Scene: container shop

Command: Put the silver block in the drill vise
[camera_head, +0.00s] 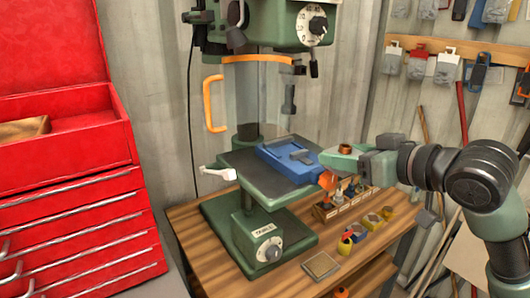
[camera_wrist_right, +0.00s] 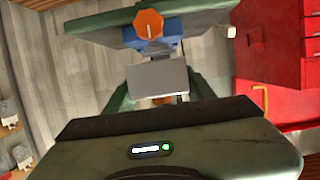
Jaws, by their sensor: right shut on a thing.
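The drill vise (camera_head: 290,160) is blue and sits on the dark drill press table (camera_head: 262,180). Its orange handle knob (camera_head: 327,180) faces my right gripper (camera_head: 335,160), which comes in from the right, close beside the vise. In the right wrist view the gripper (camera_wrist_right: 158,92) is shut on the silver block (camera_wrist_right: 158,75), a plain grey box between the green fingers. The orange knob (camera_wrist_right: 148,23) and part of the blue vise (camera_wrist_right: 165,42) show beyond the block. I cannot make out the block in the head view. My left gripper is not in view.
The green drill press (camera_head: 265,25) stands over the table, with an orange guard handle (camera_head: 213,103). A red tool cabinet (camera_head: 75,180) stands left.

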